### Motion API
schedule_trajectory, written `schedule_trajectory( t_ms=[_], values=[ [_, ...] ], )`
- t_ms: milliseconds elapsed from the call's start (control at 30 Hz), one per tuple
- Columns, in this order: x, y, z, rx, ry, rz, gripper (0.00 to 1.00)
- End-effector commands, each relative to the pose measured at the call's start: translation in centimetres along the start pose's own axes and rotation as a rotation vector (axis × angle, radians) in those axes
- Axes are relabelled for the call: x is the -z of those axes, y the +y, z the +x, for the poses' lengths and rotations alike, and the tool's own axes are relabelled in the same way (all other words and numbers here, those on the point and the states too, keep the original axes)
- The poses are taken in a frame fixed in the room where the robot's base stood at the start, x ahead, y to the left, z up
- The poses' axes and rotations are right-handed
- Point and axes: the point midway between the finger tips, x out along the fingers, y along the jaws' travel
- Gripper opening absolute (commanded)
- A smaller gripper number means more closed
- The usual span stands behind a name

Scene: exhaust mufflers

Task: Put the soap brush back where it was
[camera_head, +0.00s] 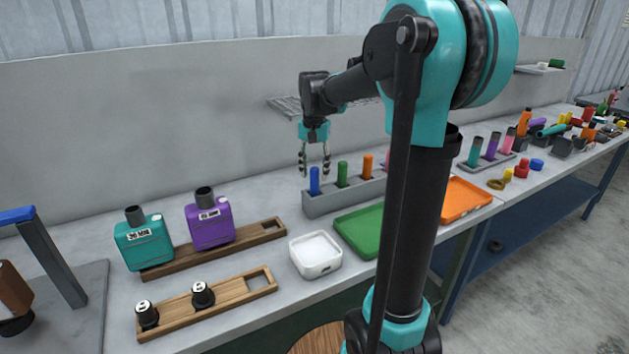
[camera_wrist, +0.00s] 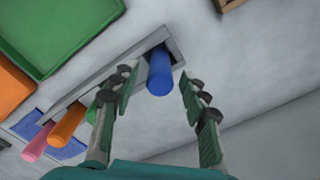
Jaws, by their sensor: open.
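A grey holder (camera_head: 326,203) on the bench carries upright coloured handles: blue (camera_head: 314,181), green (camera_head: 342,174) and orange (camera_head: 367,166). No handle is labelled, so I cannot tell which one is the soap brush. My gripper (camera_head: 313,172) is open and empty, pointing down over the blue handle at the holder's left end. In the wrist view, the blue handle (camera_wrist: 160,74) shows between the spread fingers (camera_wrist: 158,84), with no clear contact. An orange handle (camera_wrist: 68,122) and a pink handle (camera_wrist: 38,142) stand farther along; the green one is mostly hidden by a finger.
A green tray (camera_head: 358,222), a white dish (camera_head: 315,255) and an orange tray (camera_head: 465,198) lie in front of the holder. Wooden racks with teal and purple bottles (camera_head: 210,226) stand at left. A wall shelf (camera_head: 284,105) is behind my gripper.

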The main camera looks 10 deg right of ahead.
Motion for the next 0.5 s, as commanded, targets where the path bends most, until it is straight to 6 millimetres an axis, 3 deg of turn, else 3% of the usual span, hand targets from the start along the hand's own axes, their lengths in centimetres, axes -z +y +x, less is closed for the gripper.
schedule_trajectory(
  t_ms=[300,500],
  values=[
    [0.0,0.0,-6.0,0.0,0.0,0.0,0.45],
    [0.0,0.0,-7.6,0.0,0.0,0.0,0.45]
  ],
)
